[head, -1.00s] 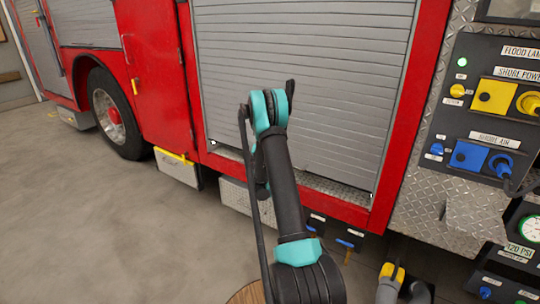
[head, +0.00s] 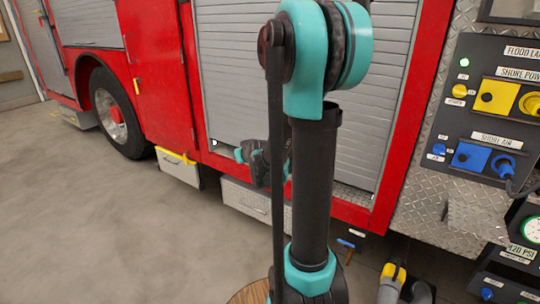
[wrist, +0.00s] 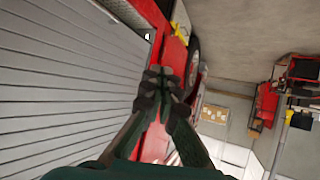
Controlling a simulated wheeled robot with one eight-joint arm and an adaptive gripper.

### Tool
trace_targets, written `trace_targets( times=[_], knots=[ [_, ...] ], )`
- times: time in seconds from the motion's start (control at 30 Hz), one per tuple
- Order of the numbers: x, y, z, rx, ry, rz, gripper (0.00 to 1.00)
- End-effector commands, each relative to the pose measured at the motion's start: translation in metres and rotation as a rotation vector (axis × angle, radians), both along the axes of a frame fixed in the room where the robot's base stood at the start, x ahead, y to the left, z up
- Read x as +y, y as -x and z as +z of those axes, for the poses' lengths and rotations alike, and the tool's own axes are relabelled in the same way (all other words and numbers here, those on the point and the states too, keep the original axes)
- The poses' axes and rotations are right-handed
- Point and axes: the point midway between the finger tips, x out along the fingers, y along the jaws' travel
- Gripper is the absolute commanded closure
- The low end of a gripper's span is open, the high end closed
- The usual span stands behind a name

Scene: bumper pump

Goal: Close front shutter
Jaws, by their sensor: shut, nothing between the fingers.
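The front shutter (head: 232,70) is a grey slatted roller door in the red fire truck's side. It hangs nearly all the way down, and a strip of metal sill (head: 352,197) shows below its lower edge. My arm covers the middle of it in the head view. In the wrist view the shutter (wrist: 65,85) fills the left side. My gripper (wrist: 168,85) is shut and empty, in front of the truck near the shutter's edge. I cannot tell whether it touches the shutter.
A control panel (head: 475,130) with yellow and blue sockets stands right of the shutter. A yellow-and-grey nozzle-like object (head: 393,280) is low at right. A step box (head: 178,166) and a wheel (head: 115,112) are at left. The floor (head: 120,230) at left is clear.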

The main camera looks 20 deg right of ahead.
Motion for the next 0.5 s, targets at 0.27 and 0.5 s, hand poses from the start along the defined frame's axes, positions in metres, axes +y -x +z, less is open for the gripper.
trace_targets(
  times=[0.27, 0.5],
  knots=[
    [0.006, 0.083, -0.029, 0.22, -0.004, 0.005, 1.0],
    [0.003, 0.134, -0.048, 0.373, 0.007, 0.003, 1.0]
  ],
)
